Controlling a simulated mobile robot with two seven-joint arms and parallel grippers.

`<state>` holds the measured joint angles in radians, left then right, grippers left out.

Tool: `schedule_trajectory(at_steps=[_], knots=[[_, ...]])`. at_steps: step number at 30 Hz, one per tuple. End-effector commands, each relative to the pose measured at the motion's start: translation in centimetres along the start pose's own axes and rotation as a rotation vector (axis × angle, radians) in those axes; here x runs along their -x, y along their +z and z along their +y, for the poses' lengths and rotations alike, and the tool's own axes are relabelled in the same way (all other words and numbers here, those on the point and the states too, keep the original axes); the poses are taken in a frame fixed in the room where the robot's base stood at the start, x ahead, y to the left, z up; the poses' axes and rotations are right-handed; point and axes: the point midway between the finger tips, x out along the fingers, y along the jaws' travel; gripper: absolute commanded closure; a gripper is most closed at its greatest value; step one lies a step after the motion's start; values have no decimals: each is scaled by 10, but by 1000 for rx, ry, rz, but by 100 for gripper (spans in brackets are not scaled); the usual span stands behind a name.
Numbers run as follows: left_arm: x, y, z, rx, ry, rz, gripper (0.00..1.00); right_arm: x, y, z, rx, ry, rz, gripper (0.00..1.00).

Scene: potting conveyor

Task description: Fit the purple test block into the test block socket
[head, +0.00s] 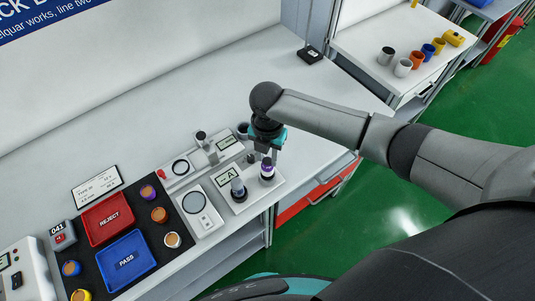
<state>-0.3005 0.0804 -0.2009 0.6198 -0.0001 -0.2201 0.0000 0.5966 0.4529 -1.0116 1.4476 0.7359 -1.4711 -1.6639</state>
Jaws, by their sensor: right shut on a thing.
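The purple test block (267,172) is a small upright piece with a dark top, a purple band and a pale lower part. It is at the right side of a pale fixture plate (243,205) with an "A" label. My right gripper (266,156) points down from above and is shut on the block's top. A grey-blue topped piece (238,188) stands on the same plate, to the left of the block. The socket opening cannot be made out, and I cannot tell whether the block is seated or just above the plate. My left gripper is not in view.
A device with a lever (201,139) stands just behind the plate. To the left are a round-dial plate (197,205), a red REJECT tray (107,219), a blue PASS tray (125,262) and several small cups on a black mat. The bench (190,75) behind is clear.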

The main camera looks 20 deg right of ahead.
Motion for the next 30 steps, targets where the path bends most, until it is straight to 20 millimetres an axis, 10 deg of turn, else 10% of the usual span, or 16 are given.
schedule_trajectory(at_steps=[30], knots=[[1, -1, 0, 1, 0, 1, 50, -8, 1, 0, 6, 1, -2, 100]])
